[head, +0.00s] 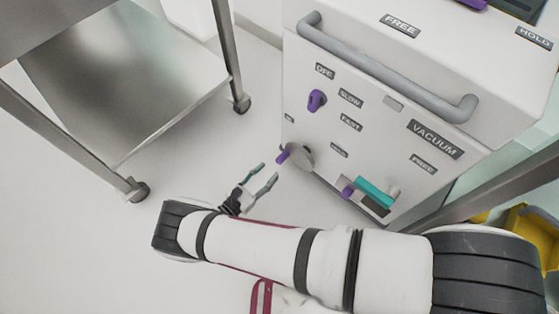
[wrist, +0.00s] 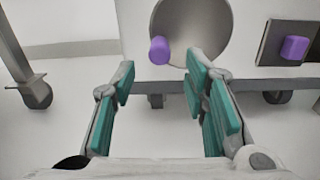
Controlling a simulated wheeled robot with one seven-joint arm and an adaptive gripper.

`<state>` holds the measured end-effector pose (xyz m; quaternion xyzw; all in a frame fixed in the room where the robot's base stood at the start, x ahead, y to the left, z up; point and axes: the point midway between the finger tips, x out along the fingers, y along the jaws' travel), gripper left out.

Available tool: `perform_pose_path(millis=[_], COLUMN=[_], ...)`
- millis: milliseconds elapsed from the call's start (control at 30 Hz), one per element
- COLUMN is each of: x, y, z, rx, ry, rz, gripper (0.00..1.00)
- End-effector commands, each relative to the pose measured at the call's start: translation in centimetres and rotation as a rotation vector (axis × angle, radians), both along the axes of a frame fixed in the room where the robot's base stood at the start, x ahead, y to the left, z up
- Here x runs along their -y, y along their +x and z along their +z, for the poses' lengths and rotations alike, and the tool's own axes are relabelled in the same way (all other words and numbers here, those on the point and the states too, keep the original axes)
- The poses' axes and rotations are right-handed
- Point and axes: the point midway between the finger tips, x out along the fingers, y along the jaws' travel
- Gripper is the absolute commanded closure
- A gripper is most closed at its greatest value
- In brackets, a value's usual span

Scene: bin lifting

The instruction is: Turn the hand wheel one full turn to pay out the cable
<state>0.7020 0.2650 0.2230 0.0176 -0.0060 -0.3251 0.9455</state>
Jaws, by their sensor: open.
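The hand wheel (head: 300,156) is a round grey disc low on the front of the white cabinet. Its purple knob (head: 283,156) sticks out at the disc's left side. In the wrist view the wheel (wrist: 203,28) is at the top centre, with the knob (wrist: 159,50) at its lower left. My gripper (head: 268,174) is open and empty, just in front of the wheel and apart from it. In the wrist view the knob appears beyond the gap between my teal-padded fingers (wrist: 160,72). No cable shows.
The white cabinet (head: 350,65) has a grey bar handle (head: 385,70), a purple selector knob (head: 316,100) and a teal part (head: 375,191) right of the wheel. A metal cart (head: 130,80) on casters stands at the left. The floor between is clear.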

Motion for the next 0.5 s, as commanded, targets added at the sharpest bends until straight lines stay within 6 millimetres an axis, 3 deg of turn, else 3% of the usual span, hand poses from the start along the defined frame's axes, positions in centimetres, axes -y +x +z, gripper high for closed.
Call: perform_pose_path(millis=[200, 500], x=[2.5, 4.1], y=[3.2, 5.3], z=[0.0, 0.0], rx=[0.000, -0.001], ry=[-0.001, -0.001], rz=[-0.002, 0.001], gripper=[0.59, 0.59])
